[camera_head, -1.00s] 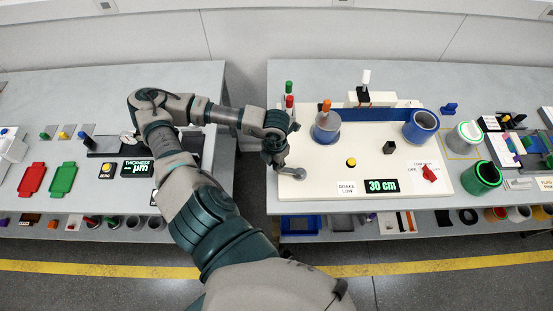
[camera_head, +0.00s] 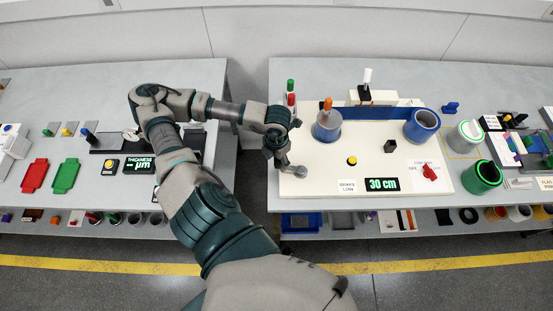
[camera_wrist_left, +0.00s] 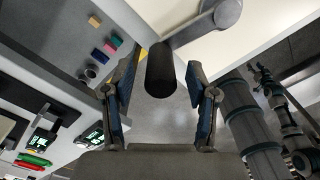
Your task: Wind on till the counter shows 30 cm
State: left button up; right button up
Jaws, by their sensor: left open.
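The counter (camera_head: 382,184) on the pale winding board (camera_head: 325,166) reads 30 cm in green. A grey crank (camera_head: 296,171) is at the board's left front edge; its hub and arm (camera_wrist_left: 205,25) also show in the left wrist view. The crank's dark handle (camera_wrist_left: 161,72) stands between the fingers of my left gripper (camera_wrist_left: 161,92), which is open, with gaps on both sides. In the head view my left gripper (camera_head: 279,158) is at the crank and hides its handle. A blue strip (camera_head: 376,113) runs between the left spool (camera_head: 327,130) and the right spool (camera_head: 422,127). My right gripper is out of view.
A yellow button (camera_head: 352,161), a red switch (camera_head: 430,172) and a brake sign (camera_head: 347,187) are on the board. A gap separates this bench from the left bench (camera_head: 100,85).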

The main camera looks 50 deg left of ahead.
pick_arm(q)
notch_tip(320, 180, up, 7)
jog(key=p, duration=0.3)
jog(key=shift+r+p, duration=0.1)
jog(key=shift+p, duration=0.3)
dwell(0.3)
